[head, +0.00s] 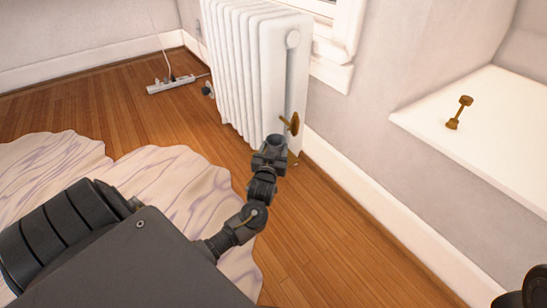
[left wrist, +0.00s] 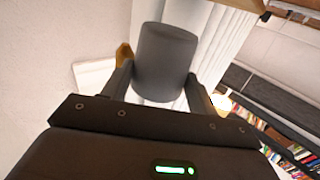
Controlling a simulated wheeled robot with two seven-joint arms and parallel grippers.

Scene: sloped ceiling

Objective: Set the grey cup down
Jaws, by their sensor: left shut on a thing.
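The grey cup (left wrist: 165,60) is between the two fingers of my left gripper (left wrist: 160,85) in the left wrist view. The fingers are shut on its sides. In the head view my left gripper (head: 270,155) is held in front of the white radiator's near end. The cup shows there only as a small dark grey shape at the gripper's tip, hard to tell from the gripper.
The white radiator (head: 240,65) has a brass valve knob (head: 292,123) close to the gripper. A white ledge (head: 500,130) at right holds a small brass object (head: 459,112). A pale rug (head: 165,185) and a power strip (head: 175,83) lie on the wooden floor (head: 330,235).

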